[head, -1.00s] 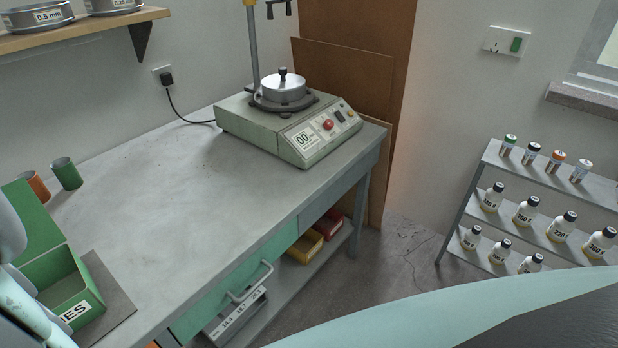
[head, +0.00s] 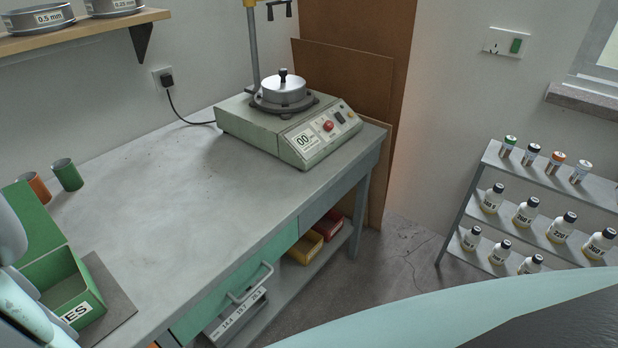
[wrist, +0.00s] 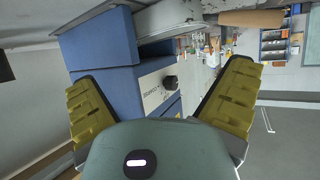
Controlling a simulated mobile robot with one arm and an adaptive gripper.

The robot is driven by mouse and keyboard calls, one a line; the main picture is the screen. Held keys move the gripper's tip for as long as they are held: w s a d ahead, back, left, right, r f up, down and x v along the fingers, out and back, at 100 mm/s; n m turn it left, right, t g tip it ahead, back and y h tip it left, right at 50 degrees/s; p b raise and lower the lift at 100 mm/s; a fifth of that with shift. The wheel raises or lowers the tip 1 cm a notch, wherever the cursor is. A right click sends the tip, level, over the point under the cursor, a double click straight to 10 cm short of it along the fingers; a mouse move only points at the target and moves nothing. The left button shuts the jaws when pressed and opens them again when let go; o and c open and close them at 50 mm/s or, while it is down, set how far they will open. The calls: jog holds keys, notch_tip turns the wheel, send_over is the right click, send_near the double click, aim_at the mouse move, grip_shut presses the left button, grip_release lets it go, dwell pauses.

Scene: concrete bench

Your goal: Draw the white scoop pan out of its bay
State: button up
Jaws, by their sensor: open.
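In the wrist view, a pale grey-white, scoop-like pan (wrist: 182,17) lies along the top, beside and partly over a blue housing (wrist: 102,45). A light-brown cylindrical piece (wrist: 252,18), perhaps a handle, shows at its right end. I cannot tell how the pan sits in its bay. The housing has a white label panel and a black knob (wrist: 170,82). My gripper (wrist: 165,75) is open, its two yellow padded fingers wide apart. The knob and housing show between them, with no object held. The pan appears beyond the fingertips. Neither pan nor fingers can be made out in the head view.
In the head view, a concrete bench (head: 150,195) carries a machine with a lidded pot (head: 284,120), a green box (head: 60,290) and two small tins. A bottle rack (head: 540,205) stands at right. The bench middle is clear.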

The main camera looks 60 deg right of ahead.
jog(key=v, duration=0.8)
jog(key=shift+b, duration=0.35)
jog(key=shift+w+d, duration=0.1)
jog(key=shift+d, duration=0.1)
